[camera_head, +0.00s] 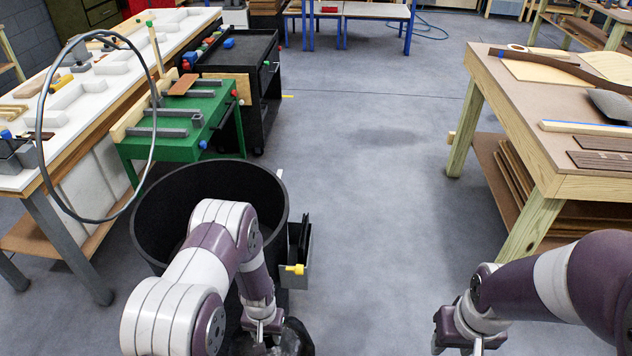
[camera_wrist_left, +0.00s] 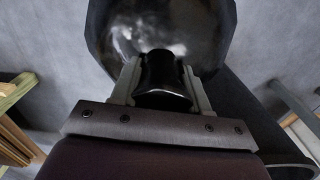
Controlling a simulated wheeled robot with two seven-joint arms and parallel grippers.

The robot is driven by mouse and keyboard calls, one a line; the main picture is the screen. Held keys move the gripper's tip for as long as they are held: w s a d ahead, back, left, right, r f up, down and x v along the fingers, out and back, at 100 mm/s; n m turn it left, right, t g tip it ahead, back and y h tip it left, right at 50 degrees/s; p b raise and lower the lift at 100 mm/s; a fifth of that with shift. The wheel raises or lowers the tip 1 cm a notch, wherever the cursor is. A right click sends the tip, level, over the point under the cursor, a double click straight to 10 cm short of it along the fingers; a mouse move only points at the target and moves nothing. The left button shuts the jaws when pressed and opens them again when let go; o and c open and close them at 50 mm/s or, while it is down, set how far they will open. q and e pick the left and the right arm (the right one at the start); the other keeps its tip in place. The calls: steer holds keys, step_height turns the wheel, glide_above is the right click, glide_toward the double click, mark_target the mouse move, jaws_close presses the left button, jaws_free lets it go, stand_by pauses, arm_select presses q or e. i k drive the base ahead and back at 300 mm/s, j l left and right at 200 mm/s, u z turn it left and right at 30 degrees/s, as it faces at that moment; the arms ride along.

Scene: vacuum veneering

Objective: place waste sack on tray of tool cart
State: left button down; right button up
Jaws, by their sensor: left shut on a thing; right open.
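The waste sack is black and shiny; in the left wrist view the sack (camera_wrist_left: 165,25) bulges beyond my left gripper (camera_wrist_left: 163,85), its gathered neck between the two fingers. In the head view the sack (camera_head: 293,340) shows only in part at the bottom edge, below my left gripper (camera_head: 265,330), beside the large black bin. The black tool cart (camera_head: 262,95) stands farther back at upper left, with tools and coloured items on its top. My right gripper (camera_head: 468,343) is open and empty at the lower right, above the floor.
A large black round bin (camera_head: 155,215) stands left of centre, partly behind my left arm. A green bench (camera_head: 222,103) with clamps stands between it and the cart. A long white-topped bench (camera_head: 60,100) runs along the left. A wooden table (camera_head: 520,110) stands right. The middle floor is clear.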

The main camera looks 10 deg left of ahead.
mark_target(234, 58)
steer(key=i+l+z, duration=0.25)
steer(key=z, duration=0.2)
steer(key=i+z, duration=0.5)
steer(key=i+u, duration=0.3)
steer(key=i, duration=0.2)
steer(key=i+u, duration=0.3)
steer(key=i, duration=0.2)
steer(key=i+l+u, duration=0.3)
steer(key=i, duration=0.15)
steer(key=i+j+u, duration=0.15)
steer(key=i+u, duration=0.2)
steer(key=i, duration=0.75)
steer(key=i+l+u, duration=0.1)
steer(key=i+u, duration=0.25)
steer(key=i, duration=0.75)
steer(key=i+j+u, duration=0.2)
steer(key=i, duration=1.35)
steer(key=l, duration=0.1)
